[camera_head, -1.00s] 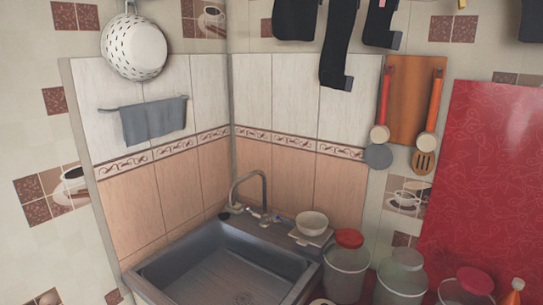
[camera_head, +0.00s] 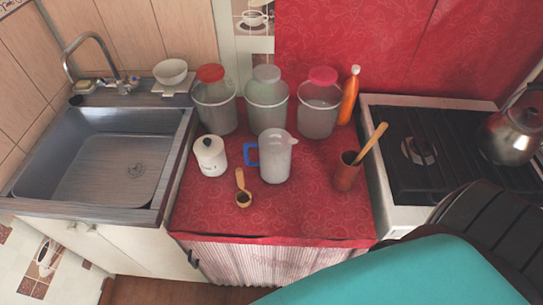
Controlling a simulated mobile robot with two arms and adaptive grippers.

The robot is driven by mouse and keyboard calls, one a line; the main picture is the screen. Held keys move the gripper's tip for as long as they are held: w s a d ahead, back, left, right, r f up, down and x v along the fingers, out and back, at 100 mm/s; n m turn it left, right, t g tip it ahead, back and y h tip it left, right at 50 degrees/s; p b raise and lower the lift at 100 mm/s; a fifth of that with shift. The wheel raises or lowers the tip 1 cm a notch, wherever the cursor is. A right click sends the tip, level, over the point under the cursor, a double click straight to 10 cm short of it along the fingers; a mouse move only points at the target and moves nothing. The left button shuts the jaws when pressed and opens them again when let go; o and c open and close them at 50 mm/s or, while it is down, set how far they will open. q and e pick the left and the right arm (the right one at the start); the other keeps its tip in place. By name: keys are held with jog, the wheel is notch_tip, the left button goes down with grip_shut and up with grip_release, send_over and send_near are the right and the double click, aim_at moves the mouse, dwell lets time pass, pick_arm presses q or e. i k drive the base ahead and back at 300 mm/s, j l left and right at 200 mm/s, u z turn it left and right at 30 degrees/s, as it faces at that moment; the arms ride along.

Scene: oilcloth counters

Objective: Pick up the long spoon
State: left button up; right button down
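A long pale wooden handle (camera_head: 373,140) leans up and to the right out of a reddish-brown cup (camera_head: 346,172) on the red counter. Its lower end is hidden inside the cup, so I cannot tell if it is a spoon. A shorter wooden scoop-like spoon (camera_head: 242,188) lies near the counter's front edge, its bowl toward me. Neither of my grippers can be made out in the head view.
A clear pitcher with a blue handle (camera_head: 275,157) and a white lidded canister (camera_head: 210,156) stand mid-counter. Lidded containers (camera_head: 266,101) and an orange bottle (camera_head: 348,96) line the back. The sink (camera_head: 90,160) is left; the stove (camera_head: 410,150) with kettle (camera_head: 514,135) is right. The front right counter is clear.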

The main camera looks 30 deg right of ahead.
aim_at(382, 127)
jog(key=k+l+z, duration=0.1)
jog(key=z, duration=1.55)
